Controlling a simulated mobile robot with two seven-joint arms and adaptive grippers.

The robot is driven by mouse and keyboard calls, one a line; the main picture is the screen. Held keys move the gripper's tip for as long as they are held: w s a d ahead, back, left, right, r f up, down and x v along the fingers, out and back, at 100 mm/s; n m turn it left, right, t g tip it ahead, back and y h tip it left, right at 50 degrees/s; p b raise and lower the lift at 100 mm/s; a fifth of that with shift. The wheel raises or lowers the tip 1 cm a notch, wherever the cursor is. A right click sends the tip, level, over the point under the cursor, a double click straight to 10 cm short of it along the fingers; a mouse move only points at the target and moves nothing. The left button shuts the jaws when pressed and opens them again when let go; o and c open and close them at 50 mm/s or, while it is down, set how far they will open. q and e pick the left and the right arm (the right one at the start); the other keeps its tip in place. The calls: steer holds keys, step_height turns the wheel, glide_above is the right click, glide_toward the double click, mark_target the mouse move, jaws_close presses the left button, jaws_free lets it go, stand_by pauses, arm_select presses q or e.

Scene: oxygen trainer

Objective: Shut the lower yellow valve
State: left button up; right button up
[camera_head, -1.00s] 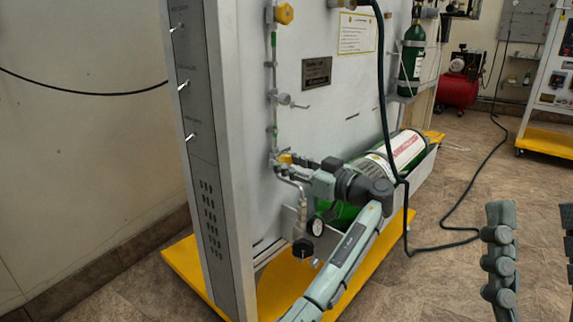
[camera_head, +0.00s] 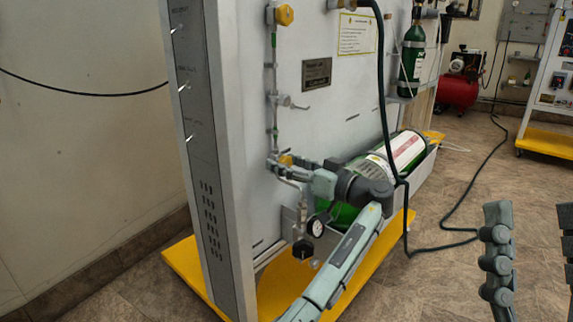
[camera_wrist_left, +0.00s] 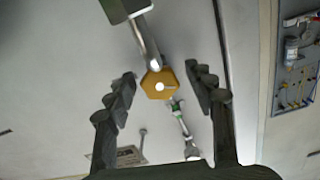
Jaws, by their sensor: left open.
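The lower yellow valve (camera_head: 286,160) is a small yellow knob low on the pipe of the white panel. In the left wrist view it is a yellow hexagonal knob (camera_wrist_left: 158,84) with a pale centre. My left gripper (camera_head: 284,166) is at the valve, partly covering it in the head view. In the left wrist view its two dark fingers (camera_wrist_left: 166,84) are spread, one on each side of the knob, with gaps visible. My right gripper (camera_head: 532,215) shows at the right edge, its fingers apart and empty, well away from the valve.
An upper yellow valve (camera_head: 284,14) is higher on the same pipe. A pressure gauge (camera_head: 316,227) and a black knob (camera_head: 303,249) hang below. A green cylinder (camera_head: 404,152) lies behind my left arm. A dark hose (camera_head: 384,95) hangs beside it.

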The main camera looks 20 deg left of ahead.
arm_select(q)
steer(key=v, duration=1.2)
